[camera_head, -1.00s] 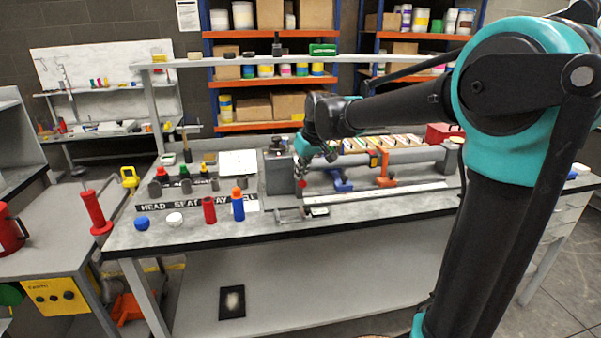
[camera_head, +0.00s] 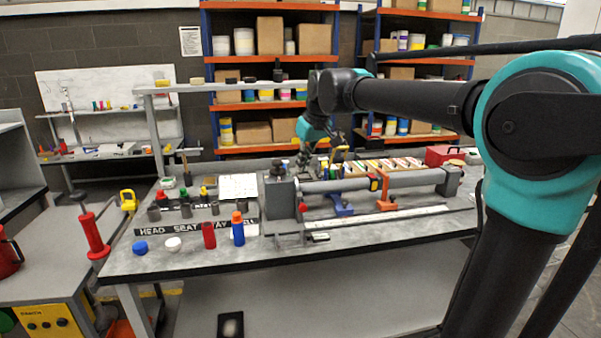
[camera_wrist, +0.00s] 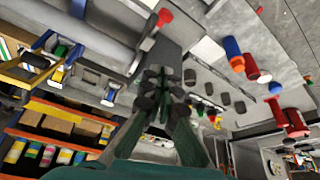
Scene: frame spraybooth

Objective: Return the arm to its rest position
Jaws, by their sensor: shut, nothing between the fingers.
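My arm reaches from the right across the head view, with its teal wrist above the back of the workbench (camera_head: 190,262). My gripper (camera_wrist: 164,92) shows in the wrist view with its dark fingers together and nothing between them. It is in the air above the bench, near the grey clamp block and the long grey tube (camera_head: 410,179). In the head view the fingertips are small and partly lost against the clutter behind. I cannot tell the exact gap to the bench fixture.
A red bottle (camera_head: 209,235), a blue bottle (camera_head: 238,231), a blue cap (camera_head: 141,247) and a white cap (camera_head: 173,244) stand at the bench front. A raised shelf rail (camera_head: 220,87) runs behind the bench. A red extinguisher-like cylinder (camera_head: 94,235) stands at left.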

